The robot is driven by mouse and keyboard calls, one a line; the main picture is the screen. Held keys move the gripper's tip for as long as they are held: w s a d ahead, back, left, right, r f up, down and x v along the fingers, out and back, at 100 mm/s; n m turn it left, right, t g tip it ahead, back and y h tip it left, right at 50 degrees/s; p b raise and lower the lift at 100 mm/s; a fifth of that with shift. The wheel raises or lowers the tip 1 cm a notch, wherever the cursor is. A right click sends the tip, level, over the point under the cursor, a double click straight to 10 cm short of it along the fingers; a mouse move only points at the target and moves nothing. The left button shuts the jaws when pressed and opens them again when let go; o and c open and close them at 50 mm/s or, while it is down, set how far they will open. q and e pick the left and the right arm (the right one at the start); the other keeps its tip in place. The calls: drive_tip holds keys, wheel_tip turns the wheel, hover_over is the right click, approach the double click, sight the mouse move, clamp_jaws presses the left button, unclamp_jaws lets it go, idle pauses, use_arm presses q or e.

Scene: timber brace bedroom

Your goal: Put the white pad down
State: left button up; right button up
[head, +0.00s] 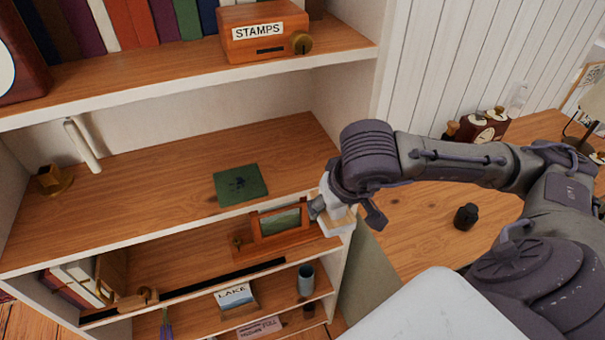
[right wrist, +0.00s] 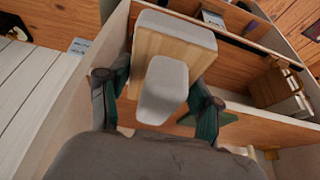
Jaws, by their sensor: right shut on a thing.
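My right gripper (head: 345,211) is shut on the white pad (head: 337,226), a whitish block with a wooden part. It hangs at the right end of the bookcase, close to the shelf edge. In the right wrist view the pad (right wrist: 180,28) shows as a pale rounded slab on a wood-coloured body, with a smaller pale piece nearer the camera. The right gripper's fingers (right wrist: 157,95) stand on either side of it. I cannot tell whether the pad touches the shelf. My left gripper is in neither view.
A green square (head: 240,185) lies on the middle shelf (head: 130,205), with bare wood around it. A brass piece (head: 54,180) and a white cylinder (head: 83,145) are at its left. A framed picture (head: 280,225) stands below. The desk (head: 425,225) holds a black bottle (head: 466,216).

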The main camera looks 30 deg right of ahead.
drive_tip(key=shift+w+d+f+b, duration=0.1)
drive_tip(key=shift+w+d+b, duration=0.05)
drive_tip(key=shift+w+b, duration=0.45)
drive_tip(key=shift+w+d+f+b, duration=0.1)
drive_tip(key=shift+w+b, duration=0.4)
drive_tip(key=shift+w, duration=0.05)
drive_tip(key=shift+w+d+r+p, duration=0.15)
drive_tip(key=shift+w+r+p, duration=0.35)
drive_tip(key=shift+w+p, duration=0.25)
drive_tip(key=p, duration=0.2)
approach(301, 166)
drive_tip(key=f, duration=0.1)
drive_tip(key=s+f, duration=0.1)
drive_tip(key=f, duration=0.2)
drive_tip(key=shift+s+a, duration=0.2)
drive_tip(key=shift+s, duration=0.1)
drive_tip(key=shift+w+d+f, duration=0.1)
drive_tip(key=shift+w+d, duration=0.05)
drive_tip(key=shift+w, duration=0.5)
drive_tip(key=w, duration=0.1)
drive_tip(key=w+p, duration=0.1)
drive_tip(key=shift+w+d, duration=0.3)
drive_tip(key=shift+w+f+b, duration=0.1)
drive_tip(key=shift+f+b, duration=0.25)
drive_tip(key=shift+f, duration=0.5)
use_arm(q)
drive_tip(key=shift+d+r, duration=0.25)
